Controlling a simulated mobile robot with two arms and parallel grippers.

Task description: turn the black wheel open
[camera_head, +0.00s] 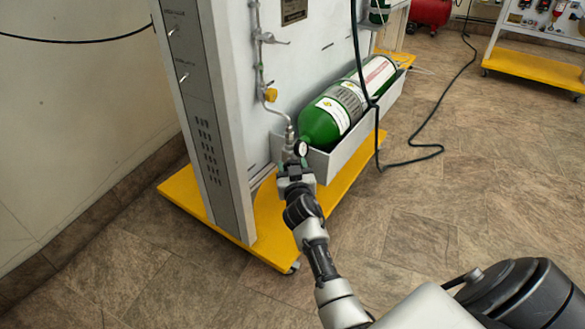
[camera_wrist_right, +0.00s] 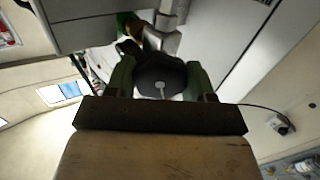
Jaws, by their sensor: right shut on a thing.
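The black wheel (camera_wrist_right: 160,82) shows large in the right wrist view, with a small pale mark on its face. My right gripper (camera_wrist_right: 160,66) has one greenish finger on each side of it and is shut on it. In the head view my right gripper (camera_head: 294,167) is at the lower end of the pipe fittings on the grey trainer panel (camera_head: 305,65), just below a small round gauge (camera_head: 301,148). There the gripper hides the wheel. How far the wheel is turned cannot be told. My left gripper is not in view.
A green oxygen cylinder (camera_head: 325,122) lies in a grey tray (camera_head: 349,144) right of the gripper. The panel stands on a yellow wheeled base (camera_head: 270,222). A dark hose (camera_head: 426,154) lies on the floor. A second yellow cart (camera_head: 535,65) stands far right. The floor at right is mostly clear.

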